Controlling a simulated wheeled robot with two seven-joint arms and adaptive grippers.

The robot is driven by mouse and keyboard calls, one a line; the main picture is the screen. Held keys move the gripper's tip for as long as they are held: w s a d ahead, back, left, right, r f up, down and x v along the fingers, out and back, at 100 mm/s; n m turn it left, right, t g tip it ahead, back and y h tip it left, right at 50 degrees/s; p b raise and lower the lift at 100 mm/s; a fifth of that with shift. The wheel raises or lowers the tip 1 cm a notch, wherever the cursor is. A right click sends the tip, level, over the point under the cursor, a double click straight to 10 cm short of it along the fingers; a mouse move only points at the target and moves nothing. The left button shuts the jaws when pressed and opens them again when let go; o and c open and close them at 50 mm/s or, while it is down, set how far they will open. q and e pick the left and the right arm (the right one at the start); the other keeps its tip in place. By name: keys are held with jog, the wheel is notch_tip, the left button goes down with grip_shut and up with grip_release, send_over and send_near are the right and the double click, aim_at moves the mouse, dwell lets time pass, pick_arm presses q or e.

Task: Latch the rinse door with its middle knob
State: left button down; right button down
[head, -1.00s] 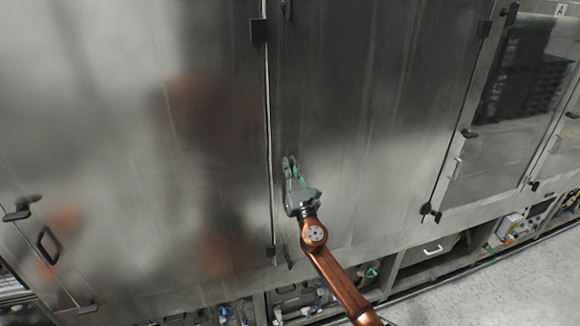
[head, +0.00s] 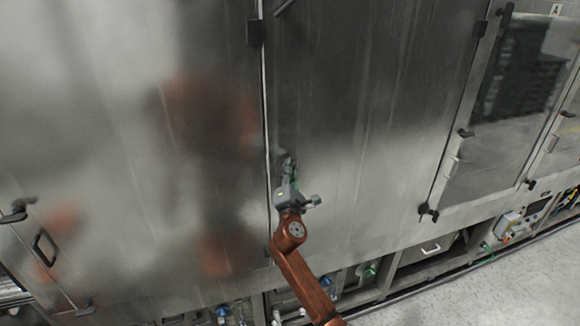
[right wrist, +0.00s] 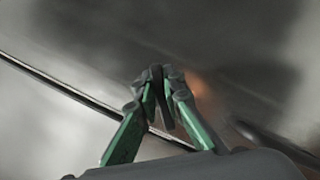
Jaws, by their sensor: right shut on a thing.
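The rinse door appears to be the wide steel panel (head: 360,110) right of the dark vertical seam. My right gripper (head: 289,163) is at its left edge, about mid-height in the head view. It is shut on the middle knob, a small dark handle (right wrist: 161,97) that shows between the green fingers in the right wrist view. The gripper (right wrist: 160,82) and wrist cover most of the knob in the head view. An upper dark knob (head: 284,7) sits tilted by the same seam. My left gripper is not in view.
Another steel panel (head: 120,140) with a black handle (head: 45,246) lies left of the seam. A glazed door (head: 520,100) with dark latches stands at the right. Below are open bays with pipes and valves, then bare floor (head: 480,285).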

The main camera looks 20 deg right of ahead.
jog(key=m, duration=0.2)
jog(key=m+g+p, duration=0.1)
jog(key=m, duration=0.1)
jog(key=shift+a+f+g+h, duration=0.1)
jog(key=shift+f+g+h, duration=0.2)
jog(key=shift+f, duration=0.1)
jog(key=shift+w+f+m+g+p, duration=0.15)
jog(key=shift+m+g+p, duration=0.6)
jog(key=shift+m, duration=1.15)
jog(key=shift+f, duration=0.1)
jog(key=c, duration=2)
grip_release()
jog(key=shift+a, duration=0.1)
jog(key=shift+c, duration=0.2)
jog(key=shift+d+r, duration=0.2)
jog(key=v, duration=1.2)
jog(key=shift+a, duration=0.1)
